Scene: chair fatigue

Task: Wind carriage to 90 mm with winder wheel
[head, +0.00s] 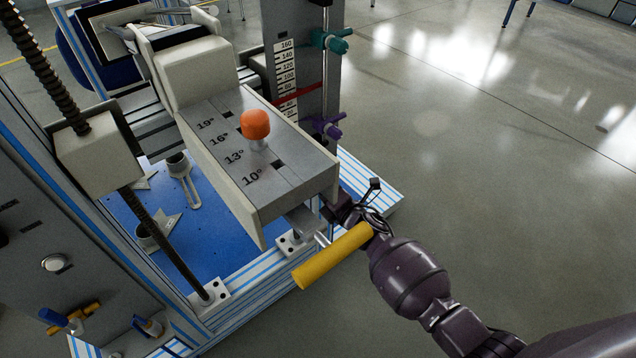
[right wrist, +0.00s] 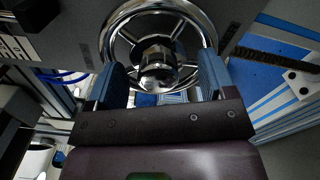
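The chrome winder wheel (right wrist: 118,30) fills the upper middle of the right wrist view, with a round hub (right wrist: 158,65) at its centre. My right gripper (right wrist: 160,80) is open, its two blue-padded fingers on either side of the hub; I cannot tell whether they touch the wheel. In the head view the right arm (head: 410,275) reaches in from the lower right, its fingers largely hidden. A height scale (head: 287,75) runs from 160 downward; a red strip (head: 300,93) crosses it between 80 and 40. Which part is the carriage is unclear. My left gripper is not seen.
A grey block (head: 265,145) with angle marks and an orange knob (head: 255,124) overhangs the gripper area. A yellow handle (head: 333,257) sticks out close to the right arm. Teal (head: 330,41) and purple (head: 328,126) clamps sit on a rod. The floor at right is clear.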

